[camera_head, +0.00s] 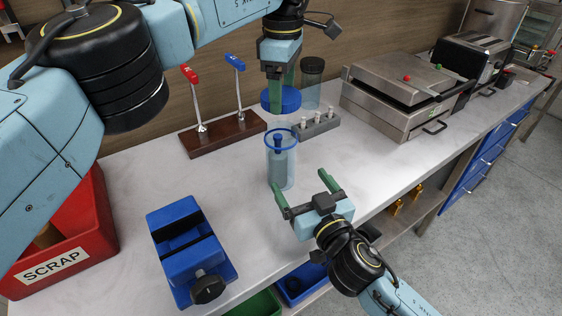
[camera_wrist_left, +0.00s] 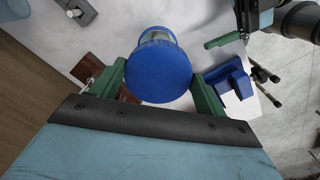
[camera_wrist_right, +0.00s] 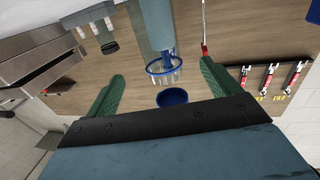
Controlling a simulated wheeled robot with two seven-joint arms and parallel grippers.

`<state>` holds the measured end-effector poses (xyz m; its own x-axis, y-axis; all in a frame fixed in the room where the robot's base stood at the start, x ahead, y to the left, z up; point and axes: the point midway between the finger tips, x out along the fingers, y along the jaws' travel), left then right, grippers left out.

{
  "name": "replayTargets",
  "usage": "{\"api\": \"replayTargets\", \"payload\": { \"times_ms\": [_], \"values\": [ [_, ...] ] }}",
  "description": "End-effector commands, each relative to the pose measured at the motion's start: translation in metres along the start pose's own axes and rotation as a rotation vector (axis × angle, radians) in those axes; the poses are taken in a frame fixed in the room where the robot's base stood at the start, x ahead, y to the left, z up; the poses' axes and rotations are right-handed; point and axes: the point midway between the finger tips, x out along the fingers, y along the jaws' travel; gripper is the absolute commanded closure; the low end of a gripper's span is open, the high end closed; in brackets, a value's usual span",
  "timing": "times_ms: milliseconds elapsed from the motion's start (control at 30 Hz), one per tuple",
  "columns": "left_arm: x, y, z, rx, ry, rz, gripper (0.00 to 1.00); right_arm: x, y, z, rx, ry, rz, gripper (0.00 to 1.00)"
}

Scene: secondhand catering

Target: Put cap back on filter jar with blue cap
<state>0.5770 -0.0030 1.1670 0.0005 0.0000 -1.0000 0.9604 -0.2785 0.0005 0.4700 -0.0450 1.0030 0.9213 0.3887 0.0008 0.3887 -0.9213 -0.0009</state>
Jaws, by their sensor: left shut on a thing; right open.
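The filter jar (camera_head: 283,172) is a clear upright cylinder with a blue rim, standing open on the counter with a dark blue piece inside. Its rim also shows in the right wrist view (camera_wrist_right: 163,68). My left gripper (camera_head: 281,80) is shut on the round blue cap (camera_head: 281,101) and holds it level above and behind the jar in the head view. In the left wrist view the cap (camera_wrist_left: 158,72) sits between the green fingers and hides much of the jar. My right gripper (camera_head: 305,190) is open and empty at the jar's front right, apart from it.
A dark-lidded clear jar (camera_head: 312,83) and a grey holder (camera_head: 318,125) stand behind. A wooden base (camera_head: 222,133) carries red and blue levers. A blue vise-like block (camera_head: 188,250) and red SCRAP bin (camera_head: 75,235) are left. A steel press (camera_head: 395,97) is right.

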Motion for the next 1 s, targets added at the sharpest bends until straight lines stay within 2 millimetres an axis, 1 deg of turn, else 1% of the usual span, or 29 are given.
{"api": "replayTargets", "payload": {
  "times_ms": [167, 267, 500, 700, 833, 1000],
  "values": [
    [0.000, 0.000, 0.000, 0.000, 0.000, 0.000, 0.48, 0.008, 0.001, 0.000, 0.000, 0.001, 0.001, 0.11],
    [0.000, 0.000, 0.000, 0.000, 0.000, 0.000, 0.48, 0.021, 0.001, -0.001, -0.002, 0.002, 0.001, 0.11],
    [0.000, 0.000, 0.000, 0.000, 0.000, 0.000, 0.48, 0.067, 0.000, -0.002, -0.004, 0.003, 0.001, 0.11],
    [0.000, 0.000, 0.000, 0.000, 0.000, 0.000, 0.48, 0.099, 0.001, -0.001, -0.002, 0.001, 0.001, 0.11],
    [0.000, 0.000, 0.000, 0.000, 0.000, 0.000, 0.48, 0.112, 0.000, -0.001, -0.002, 0.001, 0.001, 0.11],
    [0.000, 0.000, 0.000, 0.000, 0.000, 0.000, 0.48, 0.119, 0.000, 0.000, -0.001, 0.000, 0.000, 0.11]
  ]
}}
